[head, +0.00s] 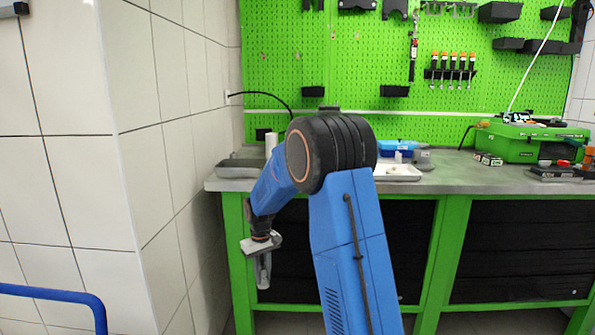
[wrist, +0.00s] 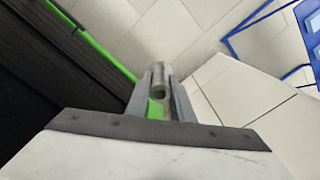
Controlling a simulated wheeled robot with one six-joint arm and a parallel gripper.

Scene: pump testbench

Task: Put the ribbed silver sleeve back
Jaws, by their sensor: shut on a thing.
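My gripper (head: 263,272) hangs pointing down in front of the left end of the workbench, below its top. In the wrist view my gripper (wrist: 160,88) is shut on the ribbed silver sleeve (wrist: 159,72), a small grey tube with an open round end, between the two grey fingers. Its ribs are too small to make out. In the head view the sleeve cannot be told apart from the fingers. My blue arm hides part of the bench.
The workbench (head: 440,185) carries a grey metal tray (head: 240,172) at left, a white roll (head: 271,143), a pale tray (head: 405,176), a blue box (head: 400,147) and a green case (head: 525,145). A tiled wall (head: 165,150) stands close at left. A blue rail (head: 55,292) is at lower left.

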